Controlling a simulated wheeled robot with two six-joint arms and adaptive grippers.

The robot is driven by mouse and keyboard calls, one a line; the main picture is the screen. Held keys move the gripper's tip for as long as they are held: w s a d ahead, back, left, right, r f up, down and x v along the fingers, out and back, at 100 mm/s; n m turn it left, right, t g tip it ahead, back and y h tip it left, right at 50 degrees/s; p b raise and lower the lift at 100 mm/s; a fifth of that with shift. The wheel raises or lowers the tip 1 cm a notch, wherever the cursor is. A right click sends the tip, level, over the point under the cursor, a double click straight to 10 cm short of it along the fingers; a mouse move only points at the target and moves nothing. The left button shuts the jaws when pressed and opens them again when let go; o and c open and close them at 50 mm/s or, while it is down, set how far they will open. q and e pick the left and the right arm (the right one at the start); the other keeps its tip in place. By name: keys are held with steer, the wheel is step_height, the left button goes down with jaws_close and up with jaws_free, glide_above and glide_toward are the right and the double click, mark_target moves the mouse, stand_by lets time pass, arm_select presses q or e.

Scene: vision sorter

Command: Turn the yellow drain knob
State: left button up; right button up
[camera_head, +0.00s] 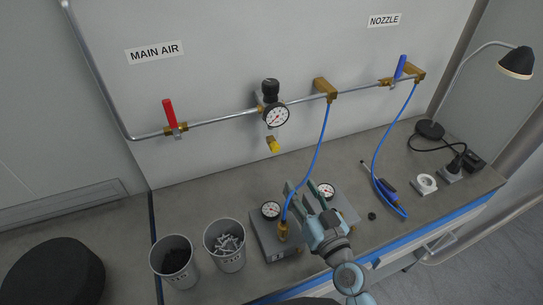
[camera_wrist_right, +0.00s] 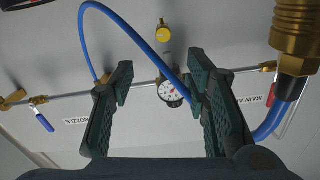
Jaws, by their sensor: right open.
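The yellow drain knob (camera_head: 273,146) hangs on a brass fitting below the black-topped pressure regulator gauge (camera_head: 277,116) on the wall pipe. My right gripper (camera_head: 300,185) is open and empty, below and a little right of the knob, above the workbench. In the right wrist view, the picture is upside down; the yellow knob (camera_wrist_right: 163,33) shows beyond the open fingers (camera_wrist_right: 160,76), with the gauge (camera_wrist_right: 172,93) between them. The knob and the fingers are apart. My left gripper is not in view.
A blue hose (camera_head: 317,145) hangs close to my right gripper and crosses the right wrist view (camera_wrist_right: 150,48). Gauge blocks (camera_head: 270,240) stand under the gripper. Two cups (camera_head: 225,262) stand at left. A red valve handle (camera_head: 169,112) and blue one (camera_head: 400,68) flank the regulator.

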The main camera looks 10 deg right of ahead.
mark_target(276, 150)
steer(key=w+a, duration=0.1)
steer(key=w, duration=0.3)
steer(key=w+a, duration=0.1)
steer(key=w, duration=0.4)
steer(key=w+a, duration=0.1)
steer(key=w, duration=0.4)
steer(key=shift+p, duration=0.3)
jaws_close()
